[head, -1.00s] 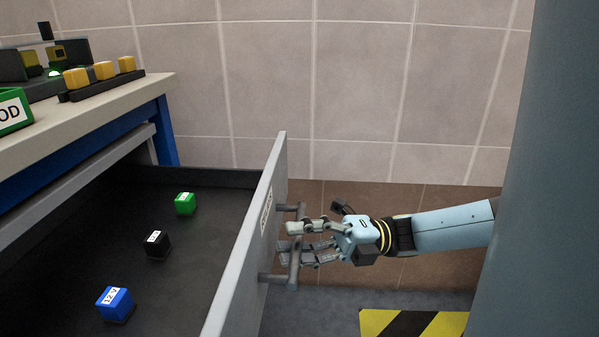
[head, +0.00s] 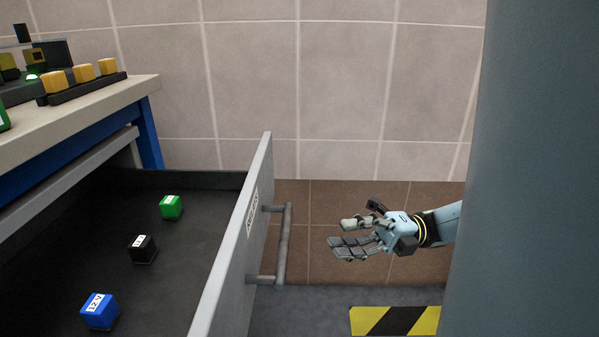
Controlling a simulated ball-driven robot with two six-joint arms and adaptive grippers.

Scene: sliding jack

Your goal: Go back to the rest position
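My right gripper (head: 337,236) is in the head view, right of the open drawer (head: 232,240). Its fingers are spread apart and empty. It is clear of the drawer's grey bar handle (head: 284,245), with a gap of free air between them. The drawer stands pulled out from under the workbench. My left gripper is not in view.
In the drawer lie a green block (head: 171,207), a black block (head: 142,249) and a blue block (head: 99,311). The workbench (head: 140,88) holds a black rack with yellow blocks (head: 82,73). A yellow-black striped mark (head: 395,321) lies on the floor.

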